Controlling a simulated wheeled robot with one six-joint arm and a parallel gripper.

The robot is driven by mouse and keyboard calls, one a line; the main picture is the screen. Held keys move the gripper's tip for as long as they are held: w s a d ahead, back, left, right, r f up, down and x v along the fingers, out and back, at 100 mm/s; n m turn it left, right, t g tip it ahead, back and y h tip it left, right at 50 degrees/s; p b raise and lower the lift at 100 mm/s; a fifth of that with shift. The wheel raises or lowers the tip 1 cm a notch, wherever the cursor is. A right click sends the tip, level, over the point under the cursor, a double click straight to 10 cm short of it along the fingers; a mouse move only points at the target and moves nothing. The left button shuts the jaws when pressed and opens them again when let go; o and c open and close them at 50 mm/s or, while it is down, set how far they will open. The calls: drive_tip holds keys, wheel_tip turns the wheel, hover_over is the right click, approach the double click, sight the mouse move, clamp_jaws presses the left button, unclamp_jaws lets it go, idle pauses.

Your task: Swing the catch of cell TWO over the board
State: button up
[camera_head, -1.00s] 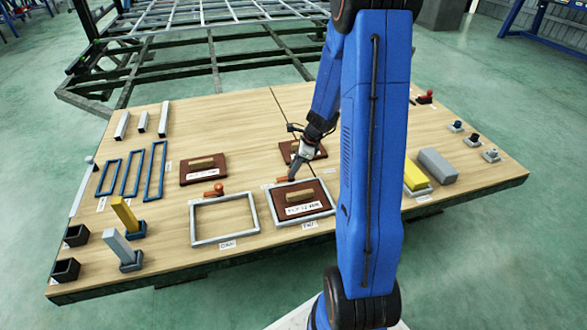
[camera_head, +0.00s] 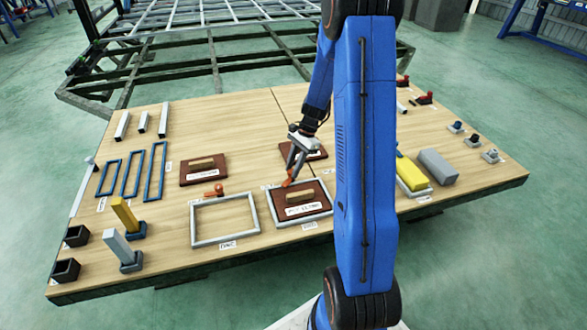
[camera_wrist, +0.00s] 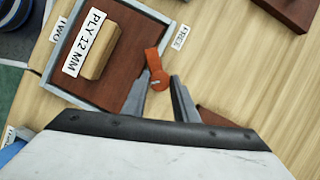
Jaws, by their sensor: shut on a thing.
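Cell TWO is a grey frame (camera_head: 274,214) at the front centre of the table. A dark brown board (camera_head: 318,191) with a wooden block handle and a "PLY 12 MM" label lies inside it; the board also shows in the wrist view (camera_wrist: 124,55). The orange catch (camera_head: 289,180) is at the frame's far side, and shows in the wrist view (camera_wrist: 153,62). Its free end crosses the rim and appears to reach over the board's edge. My gripper (camera_head: 293,168) is shut on the catch, its fingers (camera_wrist: 164,88) on either side of the round end.
An empty grey frame (camera_head: 193,222) with its own orange catch (camera_head: 214,191) stands to the left. Brown boards lie behind, one at left (camera_head: 187,179) and one partly behind my gripper (camera_head: 318,152). Yellow and grey blocks stand at right.

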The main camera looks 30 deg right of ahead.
drive_tip(key=n+g, duration=0.1)
drive_tip(key=n, duration=0.3)
drive_tip(key=shift+w+n+g+h, duration=0.2)
drive_tip(key=shift+n+g+h, duration=0.1)
drive_tip(key=shift+n+g, duration=0.1)
drive_tip(key=n, duration=0.2)
drive_tip(key=n+g+h, duration=0.1)
drive_tip(key=n, duration=0.1)
drive_tip(key=shift+w+a+n+g, duration=0.1)
drive_tip(key=shift+n+g, duration=0.2)
drive_tip(key=o, duration=1)
drive_tip(key=shift+a+v, duration=0.2)
drive_tip(key=shift+v, duration=8.5)
